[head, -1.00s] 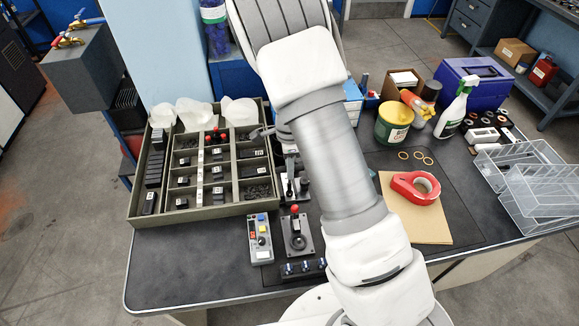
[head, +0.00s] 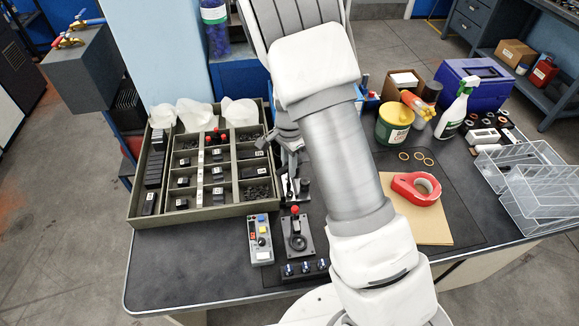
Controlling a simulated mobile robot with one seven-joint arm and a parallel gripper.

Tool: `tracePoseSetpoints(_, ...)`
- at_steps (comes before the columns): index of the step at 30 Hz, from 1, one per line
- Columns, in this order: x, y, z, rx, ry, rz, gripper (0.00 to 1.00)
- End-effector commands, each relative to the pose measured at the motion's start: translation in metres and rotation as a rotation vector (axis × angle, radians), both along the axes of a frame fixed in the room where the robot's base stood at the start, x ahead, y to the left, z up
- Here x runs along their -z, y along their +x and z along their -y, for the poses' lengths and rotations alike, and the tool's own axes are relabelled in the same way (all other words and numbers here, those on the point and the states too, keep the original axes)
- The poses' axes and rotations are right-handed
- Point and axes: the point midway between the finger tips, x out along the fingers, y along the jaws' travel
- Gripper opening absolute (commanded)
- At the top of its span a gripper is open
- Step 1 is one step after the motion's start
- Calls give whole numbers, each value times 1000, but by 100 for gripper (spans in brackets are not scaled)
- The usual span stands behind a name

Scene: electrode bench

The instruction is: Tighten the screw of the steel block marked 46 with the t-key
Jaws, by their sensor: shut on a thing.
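A compartmented tray (head: 190,214) at the left of the bench holds several dark blocks with white labels, one of them a block (head: 181,203) in the front row. The labels are too small to read, so I cannot tell which is marked 46. My gripper (head: 293,160) is just right of the tray, above a small fixture (head: 291,197), and partly hidden by my arm. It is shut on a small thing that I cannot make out. I cannot pick out the t-key or the screw for certain.
In front of the fixture stand a red-knobbed joystick box (head: 297,238) and a grey button box (head: 260,245).

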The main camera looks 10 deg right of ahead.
Motion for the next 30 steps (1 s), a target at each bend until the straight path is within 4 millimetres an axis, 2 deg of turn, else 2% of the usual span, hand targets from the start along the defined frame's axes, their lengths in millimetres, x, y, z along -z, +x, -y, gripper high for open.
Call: tracePoseSetpoints(30,-26,0,-1,-1802,22,24,0)
